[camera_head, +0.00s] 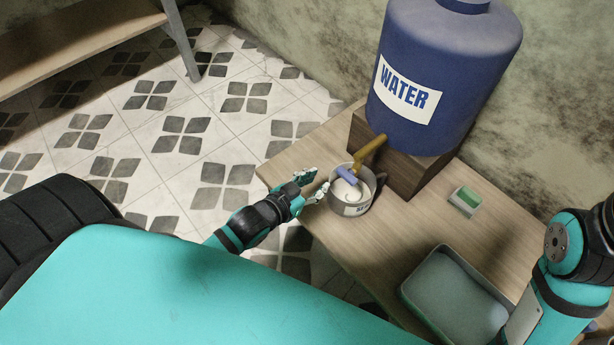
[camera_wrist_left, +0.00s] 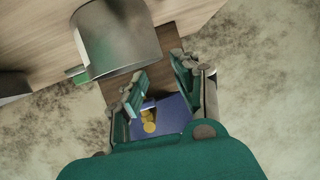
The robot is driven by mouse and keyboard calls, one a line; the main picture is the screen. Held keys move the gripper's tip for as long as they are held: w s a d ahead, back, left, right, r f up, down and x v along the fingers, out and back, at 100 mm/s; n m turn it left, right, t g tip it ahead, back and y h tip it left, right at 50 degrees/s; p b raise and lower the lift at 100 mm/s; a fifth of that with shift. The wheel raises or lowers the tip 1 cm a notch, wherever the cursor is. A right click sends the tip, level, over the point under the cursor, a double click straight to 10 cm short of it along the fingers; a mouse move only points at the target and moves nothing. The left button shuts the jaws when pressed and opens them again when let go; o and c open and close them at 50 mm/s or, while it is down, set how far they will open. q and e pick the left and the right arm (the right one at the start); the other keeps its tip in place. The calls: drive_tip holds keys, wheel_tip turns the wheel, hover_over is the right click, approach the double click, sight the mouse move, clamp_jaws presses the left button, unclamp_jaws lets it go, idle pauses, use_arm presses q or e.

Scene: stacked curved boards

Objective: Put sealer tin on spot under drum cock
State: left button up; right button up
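The sealer tin (camera_head: 354,208), a round grey metal tin with a white label and pale contents, stands on the wooden table's left part. The drum cock (camera_head: 369,150), brass with a blue handle (camera_head: 347,175), projects from the blue drum and overlaps the tin's opening in the head view. No spot shows on the table. My left gripper (camera_head: 312,184) is open and empty beside the tin's left side; I cannot tell if a fingertip touches it. In the left wrist view the tin (camera_wrist_left: 118,42) is outside the open fingers (camera_wrist_left: 158,85). My right gripper is out of view.
The blue WATER drum (camera_head: 446,60) stands on a brown wooden block (camera_head: 408,172) at the back. A green and white sponge (camera_head: 465,201) lies right of it. A grey tray (camera_head: 453,290) is at the table's front right. A wooden bench (camera_head: 70,50) stands far left.

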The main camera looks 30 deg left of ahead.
use_arm(q)
drive_tip(key=shift+p+v, duration=0.5)
drive_tip(key=shift+v, duration=1.2)
